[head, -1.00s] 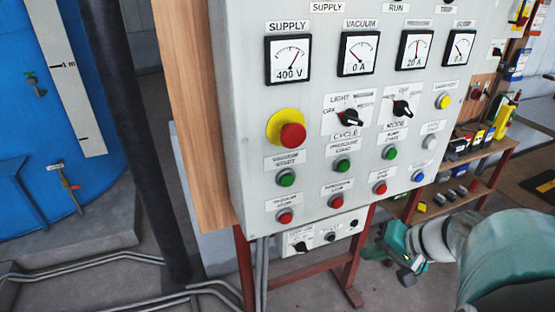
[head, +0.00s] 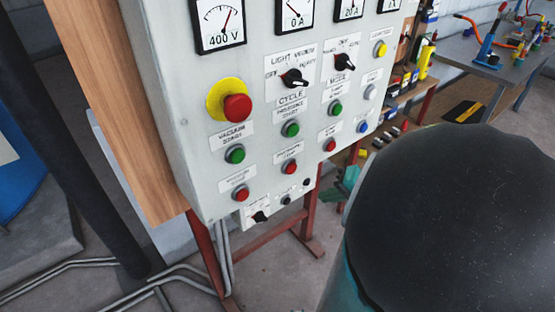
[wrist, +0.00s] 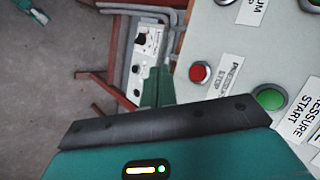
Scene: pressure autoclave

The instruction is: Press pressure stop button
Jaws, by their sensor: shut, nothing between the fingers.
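The pressure stop button (head: 289,167) is a red round button on the grey control panel (head: 205,190), under the green pressure start button (head: 291,128). In the wrist view the red pressure stop button (wrist: 199,73) stands clear, with its label beside it and the green button (wrist: 271,97) to the right. My gripper (wrist: 156,88) is shut and empty. Its teal fingers show just left of the red button in the picture, with no visible contact. In the head view only a teal part of it shows at the panel's right, mostly hidden behind my dark arm link.
A red mushroom button (head: 237,108) on a yellow collar and other red and green buttons sit close by on the panel. A small switch box (head: 262,214) hangs below it. Red stand legs (head: 305,240) and grey pipes (head: 180,280) are underneath. A cluttered shelf is behind.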

